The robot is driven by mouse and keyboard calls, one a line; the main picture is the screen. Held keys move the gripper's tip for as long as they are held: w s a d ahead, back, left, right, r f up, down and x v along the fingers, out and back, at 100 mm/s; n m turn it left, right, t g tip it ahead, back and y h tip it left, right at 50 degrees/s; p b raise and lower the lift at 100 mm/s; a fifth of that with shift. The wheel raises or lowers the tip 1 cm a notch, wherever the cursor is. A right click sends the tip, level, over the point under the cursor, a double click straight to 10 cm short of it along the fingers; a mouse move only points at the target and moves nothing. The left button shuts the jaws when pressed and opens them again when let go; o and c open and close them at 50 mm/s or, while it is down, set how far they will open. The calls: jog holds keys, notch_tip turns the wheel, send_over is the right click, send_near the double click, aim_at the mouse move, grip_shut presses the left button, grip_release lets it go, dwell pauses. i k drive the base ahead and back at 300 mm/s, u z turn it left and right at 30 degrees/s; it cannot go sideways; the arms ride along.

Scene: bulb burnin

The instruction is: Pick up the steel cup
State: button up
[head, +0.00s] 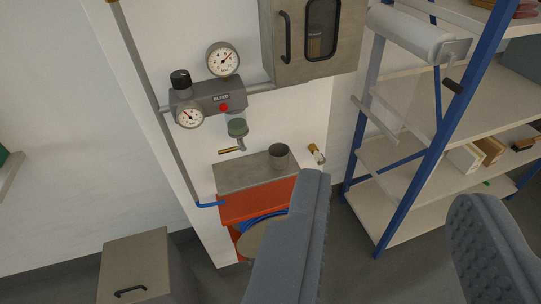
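The steel cup (279,156) is a small dark grey cylinder standing upright on the grey top (235,178) of an orange cabinet against the wall. My gripper (390,192) is in the foreground, its two grey padded fingers wide apart. The gap between them is empty. The left finger's tip is below and to the right of the cup in the picture, and the cup is beyond it, apart from it. The left finger hides part of the orange cabinet.
A gauge unit (215,95) with pipes hangs on the wall above the cup, with a green-grey bowl below it. A wall cabinet (310,40) is higher up. A blue-framed shelf rack (420,150) stands at right. A low grey box (140,265) stands at lower left.

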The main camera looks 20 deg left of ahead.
aim_at(278, 153)
jog(key=i, duration=0.95)
jog(key=z, duration=0.05)
